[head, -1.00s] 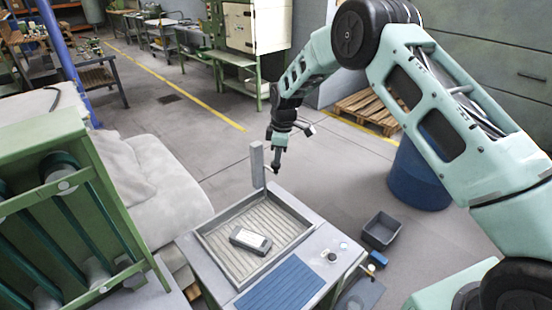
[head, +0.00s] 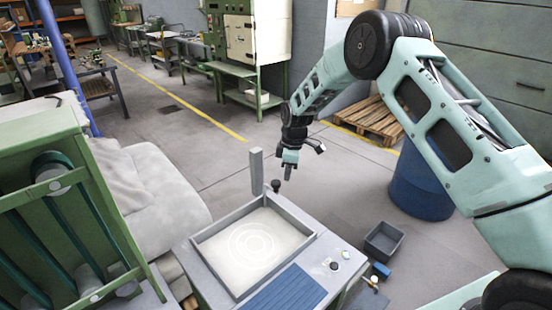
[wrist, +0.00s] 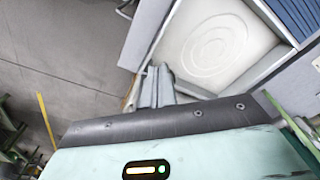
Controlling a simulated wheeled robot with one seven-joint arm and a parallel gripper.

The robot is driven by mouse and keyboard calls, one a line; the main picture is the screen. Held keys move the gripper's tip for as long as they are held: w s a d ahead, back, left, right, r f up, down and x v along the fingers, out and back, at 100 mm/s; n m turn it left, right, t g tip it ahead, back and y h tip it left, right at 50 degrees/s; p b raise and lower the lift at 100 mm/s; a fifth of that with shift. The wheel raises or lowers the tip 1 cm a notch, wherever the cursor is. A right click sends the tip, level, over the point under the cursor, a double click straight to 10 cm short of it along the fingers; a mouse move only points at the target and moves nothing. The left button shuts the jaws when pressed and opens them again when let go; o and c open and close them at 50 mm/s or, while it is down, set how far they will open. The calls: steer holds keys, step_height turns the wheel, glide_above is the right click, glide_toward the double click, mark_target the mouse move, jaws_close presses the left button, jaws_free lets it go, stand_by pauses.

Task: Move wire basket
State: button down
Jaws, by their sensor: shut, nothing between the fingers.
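I cannot make out a clear wire basket in either view. A grey square-rimmed tray (head: 207,264) is set in the top of a grey workbench (head: 325,238). Its pale floor carries concentric rings, and it also shows in the wrist view (wrist: 215,40). My gripper (head: 288,174) hangs in the air beyond the tray's far side, fingers down, shut and empty. In the wrist view my gripper (wrist: 158,78) is beside the tray's edge. An open dark grey bin (head: 383,241) stands to the right of the bench; it looks solid-walled.
A blue ribbed mat (head: 285,289) lies on the bench. A blue barrel (head: 420,187) and wooden pallet (head: 368,119) stand behind. A green-framed machine (head: 60,200) fills the left.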

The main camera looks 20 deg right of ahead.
step_height(320, 180, up, 17)
steer(key=d+b, duration=0.1)
steer(key=b, duration=0.3)
steer(key=shift+s+d+r+b, duration=0.15)
steer(key=shift+s+d+b, duration=0.1)
steer(key=shift+s+b, duration=0.1)
steer(key=s+a+r+m, duration=0.1)
steer(key=s+a, duration=0.6)
steer(key=s, duration=0.3)
steer(key=s+a+r+m, duration=0.1)
steer(key=s+a, duration=0.7)
steer(key=s, duration=0.3)
steer(key=s+d+f+m, duration=0.1)
steer(key=s+f, duration=0.1)
steer(key=s, duration=0.9)
steer(key=s+d+f+m, duration=0.1)
steer(key=s+f+m, duration=0.1)
steer(key=s, duration=0.9)
steer(key=shift+f+m+h, duration=0.25)
steer(key=shift+m+h, duration=0.05)
